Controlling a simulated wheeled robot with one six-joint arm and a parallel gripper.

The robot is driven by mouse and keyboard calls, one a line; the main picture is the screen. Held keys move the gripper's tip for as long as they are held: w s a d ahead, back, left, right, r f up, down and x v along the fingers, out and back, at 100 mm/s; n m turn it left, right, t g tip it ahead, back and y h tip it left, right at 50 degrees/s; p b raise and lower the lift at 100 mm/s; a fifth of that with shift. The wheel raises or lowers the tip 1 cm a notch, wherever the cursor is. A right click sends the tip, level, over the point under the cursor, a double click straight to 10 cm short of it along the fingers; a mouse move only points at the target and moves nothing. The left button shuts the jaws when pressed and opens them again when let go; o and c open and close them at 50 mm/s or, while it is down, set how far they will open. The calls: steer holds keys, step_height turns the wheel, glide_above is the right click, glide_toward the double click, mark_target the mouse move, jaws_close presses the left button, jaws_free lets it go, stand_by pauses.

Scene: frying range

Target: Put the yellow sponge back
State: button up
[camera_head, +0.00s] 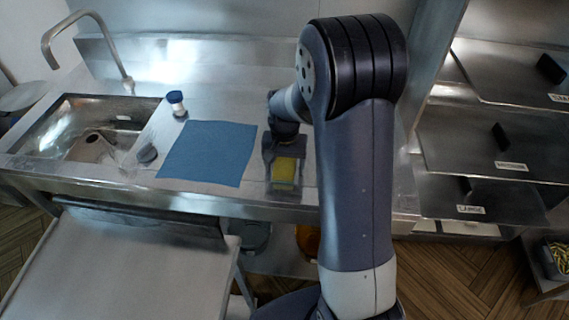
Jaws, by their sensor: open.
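The yellow sponge (285,171) is at the front part of the steel counter, right of the blue cloth. My gripper (284,158) is pointed down at the sponge, and its dark jaws are open. The sponge shows between or just below the jaws; I cannot tell which, nor whether they touch it. My own arm hides the counter to the right of the sponge.
A blue cloth (208,152) lies flat left of the sponge. A blue-capped shaker (177,104) and a dark round item (147,154) stand near the sink (60,125). Labelled steel shelves (480,150) are at right.

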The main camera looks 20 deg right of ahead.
mark_target(284, 164)
step_height(284, 164, up, 12)
steer(key=shift+r, duration=0.2)
stand_by(0.4)
step_height(284, 164, down, 12)
steer(key=shift+f, duration=0.1)
steer(key=shift+w+r, duration=0.1)
steer(key=shift+r, duration=1.7)
